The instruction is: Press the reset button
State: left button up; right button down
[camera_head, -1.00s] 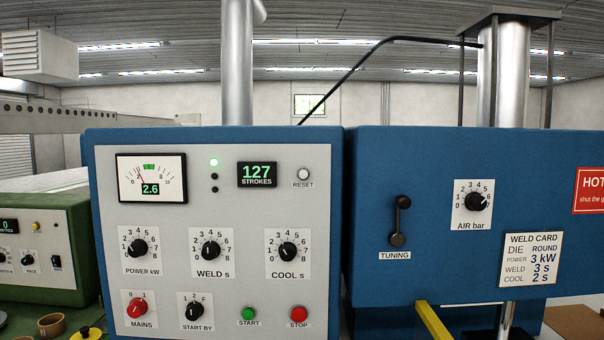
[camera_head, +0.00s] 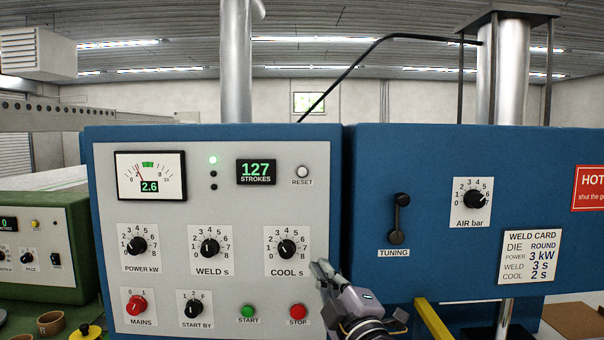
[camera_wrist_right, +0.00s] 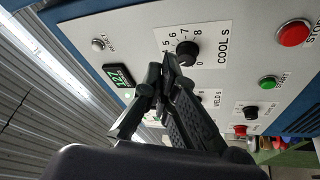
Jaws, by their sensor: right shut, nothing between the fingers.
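The reset button (camera_head: 303,172) is a small round white button at the upper right of the grey panel, right of the strokes counter reading 127 (camera_head: 256,172). It also shows in the right wrist view (camera_wrist_right: 98,45), at the upper left, apart from the fingers. My right gripper (camera_head: 322,268) is at the panel's lower right edge, below the reset button and right of the COOL s knob (camera_head: 287,249). In the right wrist view its fingers (camera_wrist_right: 158,72) are shut and empty. My left gripper is not in view.
The red stop button (camera_head: 298,312) and green start button (camera_head: 248,312) are at the panel's bottom, close to my right gripper. A tuning crank (camera_head: 398,218) sticks out on the blue housing to the right. The space before the reset button is clear.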

aim_at(302, 172)
jog(key=a+r+n+y, duration=0.2)
jog(key=r+n+y, duration=0.1)
jog(key=r, duration=0.5)
jog(key=s+a+r+n+y, duration=0.1)
jog(key=a+r+n+y, duration=0.1)
jog(key=r+n, duration=0.4)
notch_tip(302, 172, up, 2)
jog(key=shift+s+a+t+y, duration=0.2)
jog(key=shift+a+t+y, duration=0.15)
jog(key=shift+y, duration=0.45)
jog(key=shift+w, duration=0.15)
jog(key=shift+w+b, duration=0.3)
jog(key=shift+w, duration=3.95)
jog(key=shift+w, duration=0.15)
jog(key=shift+w, duration=0.3)
jog(key=shift+w, duration=0.5)
jog(key=shift+s, duration=0.9)
